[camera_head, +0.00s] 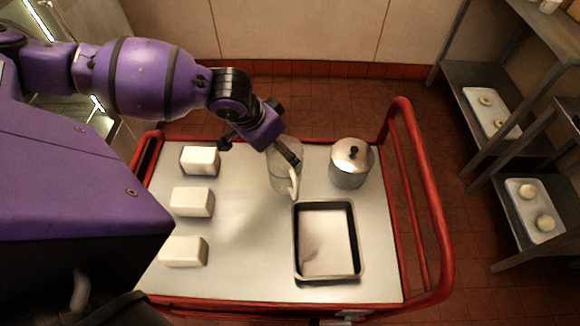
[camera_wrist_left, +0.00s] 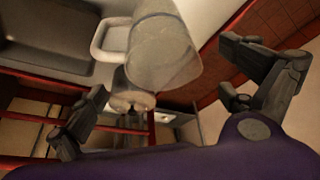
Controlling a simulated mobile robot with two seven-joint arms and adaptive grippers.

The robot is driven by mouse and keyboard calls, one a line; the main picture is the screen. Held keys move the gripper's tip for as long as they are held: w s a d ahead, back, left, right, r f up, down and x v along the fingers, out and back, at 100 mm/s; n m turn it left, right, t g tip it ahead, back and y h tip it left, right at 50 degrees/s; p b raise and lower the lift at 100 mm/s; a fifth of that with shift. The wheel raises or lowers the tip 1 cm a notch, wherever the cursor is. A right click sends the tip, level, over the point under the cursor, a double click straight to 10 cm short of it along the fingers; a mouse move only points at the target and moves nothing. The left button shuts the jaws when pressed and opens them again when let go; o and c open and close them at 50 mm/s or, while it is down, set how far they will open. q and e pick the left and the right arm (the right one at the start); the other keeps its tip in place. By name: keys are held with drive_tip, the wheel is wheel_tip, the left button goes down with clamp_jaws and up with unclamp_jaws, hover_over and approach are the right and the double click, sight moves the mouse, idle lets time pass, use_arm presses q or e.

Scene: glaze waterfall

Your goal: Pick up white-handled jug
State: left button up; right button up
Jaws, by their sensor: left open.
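The white-handled jug (camera_head: 284,160) is a clear, see-through vessel standing on the cart top, left of the lidded pot. Its white handle (camera_head: 294,187) faces the front of the cart. My left gripper (camera_head: 258,148) is at the jug's upper back side, with one finger overlapping the jug in the head view. In the left wrist view the jug (camera_wrist_left: 168,55) shows large, its handle (camera_wrist_left: 103,40) to the left. The open fingers (camera_wrist_left: 166,72) spread to either side of it, and I see no grip on it. My right gripper is not in view.
A metal pot with lid (camera_head: 350,165) stands right of the jug. A dark-rimmed tray (camera_head: 358,240) lies in front. Several white blocks (camera_head: 192,202) line the cart's left side. The red cart rail (camera_head: 425,200) rises at the right. The cart top between blocks and tray is clear.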

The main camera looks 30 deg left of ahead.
sight(288, 174)
use_arm(q)
drive_tip(key=x, duration=0.5)
drive_tip(key=shift+a+f, duration=0.15)
drive_tip(key=shift+f, duration=0.2)
drive_tip(key=c, duration=1.7)
